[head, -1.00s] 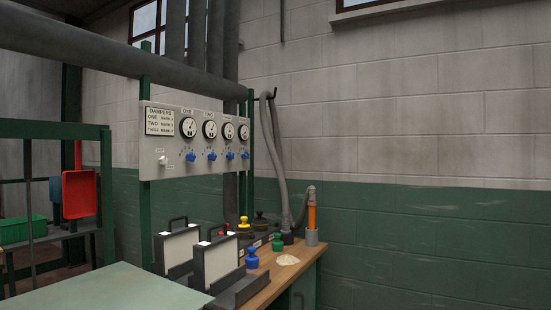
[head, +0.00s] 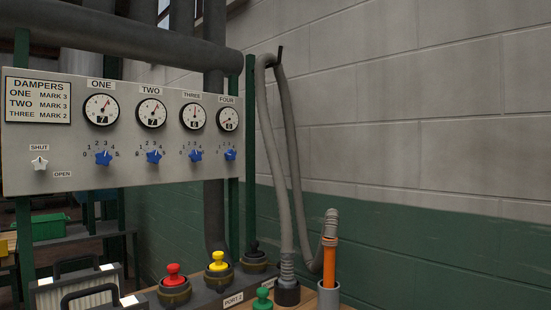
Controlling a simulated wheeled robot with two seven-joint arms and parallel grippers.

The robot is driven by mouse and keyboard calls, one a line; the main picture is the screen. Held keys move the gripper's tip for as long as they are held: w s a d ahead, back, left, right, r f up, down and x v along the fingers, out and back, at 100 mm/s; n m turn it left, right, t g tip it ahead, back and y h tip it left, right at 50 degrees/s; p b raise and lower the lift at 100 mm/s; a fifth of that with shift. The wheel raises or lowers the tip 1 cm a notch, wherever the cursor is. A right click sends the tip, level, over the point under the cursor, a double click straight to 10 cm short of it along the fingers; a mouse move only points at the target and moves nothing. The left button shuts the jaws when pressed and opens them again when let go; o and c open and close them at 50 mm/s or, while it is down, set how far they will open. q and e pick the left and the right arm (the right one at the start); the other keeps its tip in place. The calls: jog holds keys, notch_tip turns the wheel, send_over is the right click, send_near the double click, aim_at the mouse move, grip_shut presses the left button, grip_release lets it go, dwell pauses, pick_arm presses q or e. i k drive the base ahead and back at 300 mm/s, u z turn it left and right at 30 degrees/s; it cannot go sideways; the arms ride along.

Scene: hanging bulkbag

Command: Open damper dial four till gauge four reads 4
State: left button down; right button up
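The damper panel (head: 70,170) fills the left of the head view, mounted on green posts. Damper dial four (head: 231,155) is a blue star-shaped knob at the panel's right end, under gauge four (head: 228,119). Gauge four is a round black-rimmed dial with a white face; its needle reading is too small to tell. Blue dials one (head: 103,158), two (head: 154,157) and three (head: 195,155) sit in a row under gauges one (head: 101,109), two (head: 151,112) and three (head: 193,116). Neither of my grippers is in view.
A bench below holds red (head: 173,282), yellow (head: 217,262) and green (head: 263,299) knobbed plugs. A white shut/open knob (head: 39,163) is at the panel's left.

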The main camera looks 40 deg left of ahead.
aim_at(230, 154)
jog(key=i, duration=1.4)
jog(key=u, duration=2.85)
